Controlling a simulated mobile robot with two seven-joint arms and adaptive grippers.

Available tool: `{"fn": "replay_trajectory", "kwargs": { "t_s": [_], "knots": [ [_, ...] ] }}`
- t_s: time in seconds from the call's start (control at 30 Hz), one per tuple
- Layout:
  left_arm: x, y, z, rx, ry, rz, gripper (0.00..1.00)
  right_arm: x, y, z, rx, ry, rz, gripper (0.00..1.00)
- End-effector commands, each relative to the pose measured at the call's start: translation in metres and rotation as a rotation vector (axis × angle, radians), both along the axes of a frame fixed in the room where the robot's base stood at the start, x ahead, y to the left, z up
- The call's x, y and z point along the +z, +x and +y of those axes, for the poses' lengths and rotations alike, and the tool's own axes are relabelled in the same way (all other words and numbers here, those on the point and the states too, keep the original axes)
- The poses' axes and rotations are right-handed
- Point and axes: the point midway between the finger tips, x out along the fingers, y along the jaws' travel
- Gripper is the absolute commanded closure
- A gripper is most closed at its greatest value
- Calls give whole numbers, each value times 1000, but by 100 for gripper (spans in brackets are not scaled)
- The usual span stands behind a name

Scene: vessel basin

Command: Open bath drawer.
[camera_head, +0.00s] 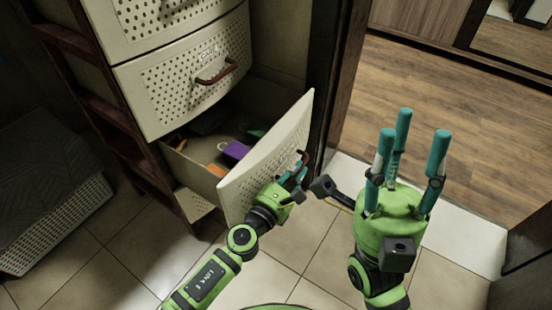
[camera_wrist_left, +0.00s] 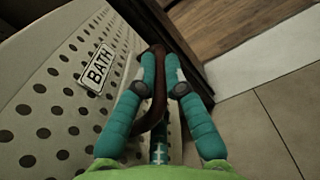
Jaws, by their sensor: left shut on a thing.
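The bath drawer (camera_head: 266,155) is the lowest visible drawer front in the head view, pulled out from the cabinet with several items inside. Its front carries a BATH label (camera_wrist_left: 96,69) in the left wrist view. Its brown curved handle (camera_wrist_left: 154,100) lies between the teal fingers of my left gripper (camera_wrist_left: 162,70), which is shut on it. In the head view my left gripper (camera_head: 297,178) is at the handle on the drawer front. My right gripper (camera_head: 408,150) points up at the right, away from the drawer, its teal fingers spread apart and empty.
A closed drawer (camera_head: 190,82) with a brown handle is above the open one. A purple item (camera_head: 236,150) lies inside the open drawer. A perforated white basket (camera_head: 50,225) stands at the left. A dark door frame (camera_head: 338,75) is just right of the cabinet. Tiled floor (camera_head: 285,245) is clear in front.

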Motion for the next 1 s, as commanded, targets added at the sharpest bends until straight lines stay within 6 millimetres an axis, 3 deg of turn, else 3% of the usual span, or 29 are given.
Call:
{"fn": "replay_trajectory", "kwargs": {
  "t_s": [0.1,0.3,0.8,0.87,0.9,1.0],
  "knots": [
    [-2,-14,-17,-2,-1,6,100,2,1,2,3,-11,10,60],
    [-2,-25,-33,-1,3,3,100,4,2,4,4,-22,19,60],
    [-4,-29,-38,-1,4,5,100,5,2,5,5,-25,18,60],
    [-4,-29,-38,-1,4,5,73,5,2,5,6,-25,18,60],
    [-4,-29,-38,-1,4,5,65,5,2,5,5,-24,17,60],
    [-3,-29,-38,0,3,4,65,5,2,5,5,-24,17,60]
  ]
}}
